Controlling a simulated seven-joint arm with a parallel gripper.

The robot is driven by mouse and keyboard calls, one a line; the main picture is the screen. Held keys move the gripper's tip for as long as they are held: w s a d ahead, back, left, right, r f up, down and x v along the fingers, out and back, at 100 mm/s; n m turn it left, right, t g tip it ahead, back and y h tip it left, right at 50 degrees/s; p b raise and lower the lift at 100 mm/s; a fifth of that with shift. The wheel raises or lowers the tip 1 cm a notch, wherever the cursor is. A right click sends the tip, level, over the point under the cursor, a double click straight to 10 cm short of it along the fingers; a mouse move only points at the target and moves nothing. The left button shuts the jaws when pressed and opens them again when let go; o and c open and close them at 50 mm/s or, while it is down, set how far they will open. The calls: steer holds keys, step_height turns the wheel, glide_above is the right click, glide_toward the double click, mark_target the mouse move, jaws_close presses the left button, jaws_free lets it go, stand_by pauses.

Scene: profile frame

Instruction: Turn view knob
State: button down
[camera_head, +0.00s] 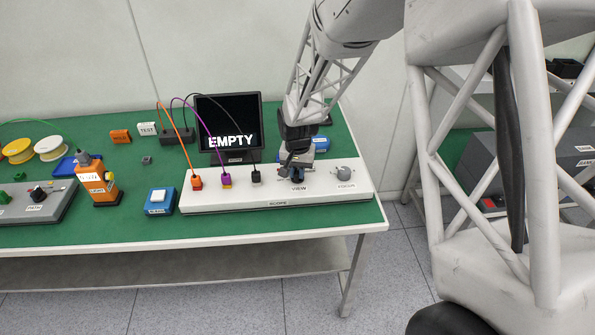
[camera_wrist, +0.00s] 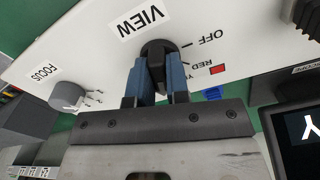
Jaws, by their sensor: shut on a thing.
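The view knob (camera_wrist: 155,48) is a black dial on the white scope panel (camera_head: 225,203), beside the printed label VIEW. In the wrist view, marks reading OFF and RED stand around it, with a red square by RED and a further label partly hidden. My gripper (camera_wrist: 154,72) is shut on the knob, one blue finger on each side of it. In the head view my gripper (camera_head: 296,172) reaches down to the knob, which it mostly hides. The black monitor (camera_head: 228,112) behind the panel reads EMPTY in white.
A grey focus knob (camera_head: 343,173) stands right of the view knob. Orange, purple and black plugs with cables sit on the panel's left part. A blue button box (camera_head: 160,201) and an orange device (camera_head: 97,183) stand farther left on the green bench top.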

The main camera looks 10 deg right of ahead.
steer(key=m, duration=0.5)
steer(key=shift+m, duration=0.4)
steer(key=shift+r, duration=0.1)
steer(key=c, duration=1.1)
jaws_free()
steer(key=shift+r, duration=3.85)
